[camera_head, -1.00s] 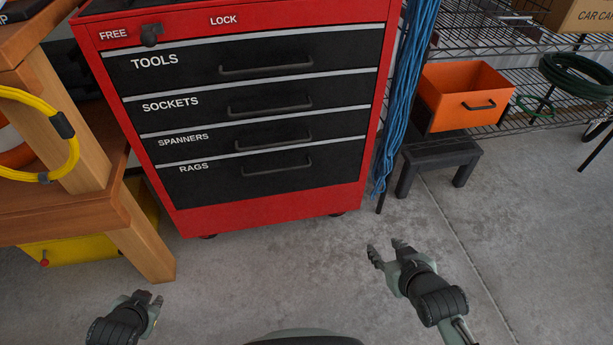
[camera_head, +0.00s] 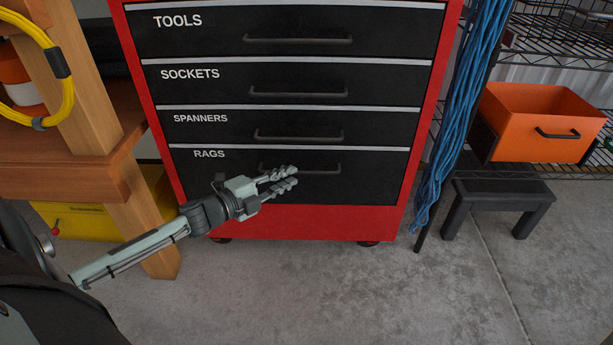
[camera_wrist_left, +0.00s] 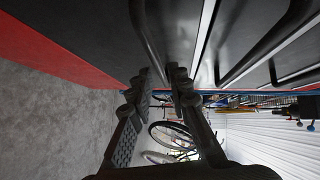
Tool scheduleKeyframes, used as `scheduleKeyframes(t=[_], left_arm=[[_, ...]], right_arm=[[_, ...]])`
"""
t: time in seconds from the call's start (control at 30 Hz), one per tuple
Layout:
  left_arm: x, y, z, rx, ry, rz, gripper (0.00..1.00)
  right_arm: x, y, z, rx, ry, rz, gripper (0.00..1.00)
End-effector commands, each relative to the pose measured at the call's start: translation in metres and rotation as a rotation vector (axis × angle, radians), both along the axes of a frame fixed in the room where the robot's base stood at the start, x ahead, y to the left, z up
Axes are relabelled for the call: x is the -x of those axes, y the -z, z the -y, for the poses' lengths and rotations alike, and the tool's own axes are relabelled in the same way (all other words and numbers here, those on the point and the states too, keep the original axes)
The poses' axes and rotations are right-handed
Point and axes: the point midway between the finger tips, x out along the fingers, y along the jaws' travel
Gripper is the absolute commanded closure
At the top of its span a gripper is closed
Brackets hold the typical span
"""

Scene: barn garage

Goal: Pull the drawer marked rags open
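The rags drawer (camera_head: 370,175) is the lowest black drawer of the red tool cabinet, labelled RAGS, and sits flush shut. Its dark bar handle (camera_head: 325,168) is partly hidden behind my left gripper (camera_head: 295,176). The gripper reaches in from the left in front of this drawer, fingers pointing right along the handle. In the left wrist view the two fingers (camera_wrist_left: 162,85) are apart, and the handle (camera_wrist_left: 145,35) runs down toward the gap between them. I cannot tell whether they touch it. My right gripper is out of view.
The spanners (camera_head: 298,137), sockets and tools drawers above are shut, with protruding handles. Blue cable (camera_head: 465,110) hangs at the cabinet's right. A black stool (camera_head: 495,195) and orange bin (camera_head: 540,120) stand further right. A wooden bench (camera_head: 75,150) stands left. Floor in front is clear.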

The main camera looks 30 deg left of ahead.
Motion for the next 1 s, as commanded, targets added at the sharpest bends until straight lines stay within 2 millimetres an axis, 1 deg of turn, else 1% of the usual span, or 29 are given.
scheduleKeyframes(t=[0.03, 0.1, 0.2, 0.33, 0.6, 0.63, 0.77, 1.0], left_arm=[[-0.01, 0.002, 0.002, 0.0, 0.0, 0.003, 0.82], [-0.02, 0.004, 0.004, -0.002, -0.001, 0.002, 0.82], [-0.032, 0.005, 0.007, 0.0, -0.001, 0.001, 0.82], [-0.04, 0.006, 0.009, 0.001, -0.002, 0.0, 0.82], [-0.041, 0.007, 0.01, 0.001, -0.002, -0.003, 0.82], [-0.042, 0.007, 0.01, 0.001, -0.002, -0.003, 0.83], [-0.041, 0.007, 0.01, 0.001, -0.002, -0.003, 0.99], [-0.041, 0.007, 0.01, 0.001, -0.002, -0.003, 1.0]], right_arm=[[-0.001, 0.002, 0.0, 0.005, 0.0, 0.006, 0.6], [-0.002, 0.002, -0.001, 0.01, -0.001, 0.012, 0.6], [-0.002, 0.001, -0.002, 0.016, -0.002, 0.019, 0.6], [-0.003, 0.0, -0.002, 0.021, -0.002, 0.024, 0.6], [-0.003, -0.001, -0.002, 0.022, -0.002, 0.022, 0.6], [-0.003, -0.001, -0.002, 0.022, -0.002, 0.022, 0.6], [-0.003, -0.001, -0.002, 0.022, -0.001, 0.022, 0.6], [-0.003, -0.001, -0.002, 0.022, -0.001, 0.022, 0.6]])
